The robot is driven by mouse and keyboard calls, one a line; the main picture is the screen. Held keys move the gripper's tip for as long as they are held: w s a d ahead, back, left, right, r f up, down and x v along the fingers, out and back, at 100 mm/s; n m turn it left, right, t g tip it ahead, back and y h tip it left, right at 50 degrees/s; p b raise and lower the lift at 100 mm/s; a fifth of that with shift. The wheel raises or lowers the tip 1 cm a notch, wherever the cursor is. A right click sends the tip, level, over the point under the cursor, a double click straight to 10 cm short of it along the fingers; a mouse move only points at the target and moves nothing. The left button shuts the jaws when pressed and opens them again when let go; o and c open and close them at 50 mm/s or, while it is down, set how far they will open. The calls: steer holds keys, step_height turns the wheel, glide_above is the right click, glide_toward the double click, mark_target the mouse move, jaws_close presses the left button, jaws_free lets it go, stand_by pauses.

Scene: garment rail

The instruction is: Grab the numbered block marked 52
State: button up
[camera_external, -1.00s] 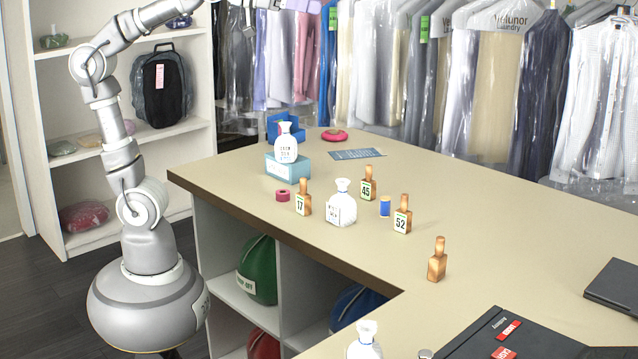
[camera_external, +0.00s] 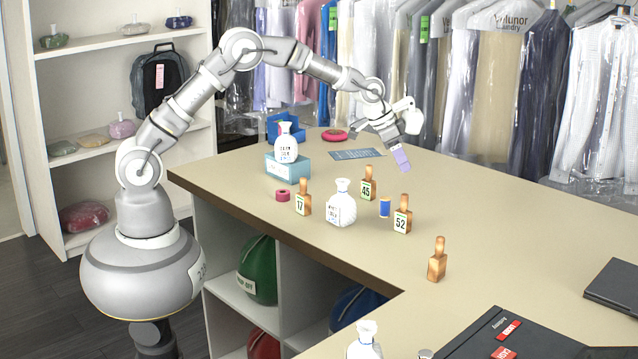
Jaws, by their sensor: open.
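The numbered block marked 52 (camera_external: 402,215) stands upright on the counter (camera_external: 500,215), brown with a pale label facing the camera. My gripper (camera_external: 402,162) is above the counter, higher in the picture than the block and apart from it, with its pale purple fingers pointing down. It is open, and I see nothing held in it. Similar blocks stand nearby: 45 (camera_external: 368,184), 17 (camera_external: 303,199), and one with no number visible (camera_external: 437,260).
A blue spool (camera_external: 385,207) stands just left of block 52. A white bottle (camera_external: 341,204) and a dark red roll (camera_external: 282,196) are further left. Another bottle stands on a blue box (camera_external: 288,167). A black folder (camera_external: 520,335) lies in front. The counter right of block 52 is clear.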

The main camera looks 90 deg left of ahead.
mark_target(403, 195)
steer(key=shift+g, duration=0.5)
steer(key=s+x, duration=0.1)
steer(key=x, duration=0.3)
steer(key=b+x, duration=0.1)
steer(key=x, duration=0.3)
steer(key=s+a+f+x, duration=0.1)
steer(key=x, duration=0.3)
steer(key=shift+s+f, duration=0.25)
steer(key=shift+s+d+r, duration=0.1)
steer(key=shift+c, duration=1)
jaws_close()
